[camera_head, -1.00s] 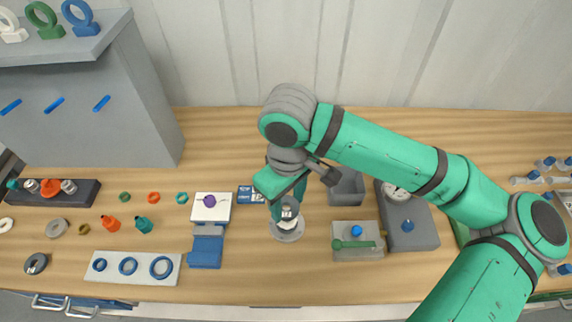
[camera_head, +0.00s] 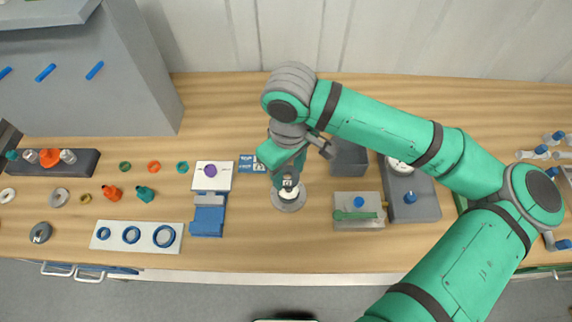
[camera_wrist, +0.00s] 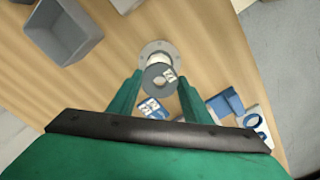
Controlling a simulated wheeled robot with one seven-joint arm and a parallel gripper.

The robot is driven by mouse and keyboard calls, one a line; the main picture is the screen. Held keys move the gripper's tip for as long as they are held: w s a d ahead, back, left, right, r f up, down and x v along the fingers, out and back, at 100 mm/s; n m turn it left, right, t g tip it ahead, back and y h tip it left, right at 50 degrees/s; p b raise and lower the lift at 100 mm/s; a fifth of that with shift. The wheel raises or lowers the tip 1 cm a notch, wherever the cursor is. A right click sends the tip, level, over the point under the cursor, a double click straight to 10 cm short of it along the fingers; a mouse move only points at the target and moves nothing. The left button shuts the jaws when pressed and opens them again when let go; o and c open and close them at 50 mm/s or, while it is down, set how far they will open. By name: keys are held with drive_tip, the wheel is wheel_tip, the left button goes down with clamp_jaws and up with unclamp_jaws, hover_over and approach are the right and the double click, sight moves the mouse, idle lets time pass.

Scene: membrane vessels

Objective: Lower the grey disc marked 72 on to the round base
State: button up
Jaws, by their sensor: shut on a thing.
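The round base (camera_wrist: 145,52) is a grey flange on the bench with a pale raised middle, partly hidden behind the disc in the wrist view. In the head view the disc (camera_head: 288,187) shows just over the round base (camera_head: 290,206), below my gripper (camera_head: 287,177). I cannot tell whether the disc touches the pale middle.
A grey open bin (camera_head: 350,158) stands behind and right of the base. A grey block with a green lever (camera_head: 358,212) stands to the right. A blue stand (camera_head: 207,221) and a white plate with a purple knob (camera_head: 211,177) stand to the left. Bench in front of the base is clear.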

drive_tip(key=shift+d+f, duration=0.15)
drive_tip(key=shift+f, duration=2.15)
drive_tip(key=o, duration=1.1)
drive_tip(key=shift+w, duration=0.1)
wheel_tip(320, 180, up, 11)
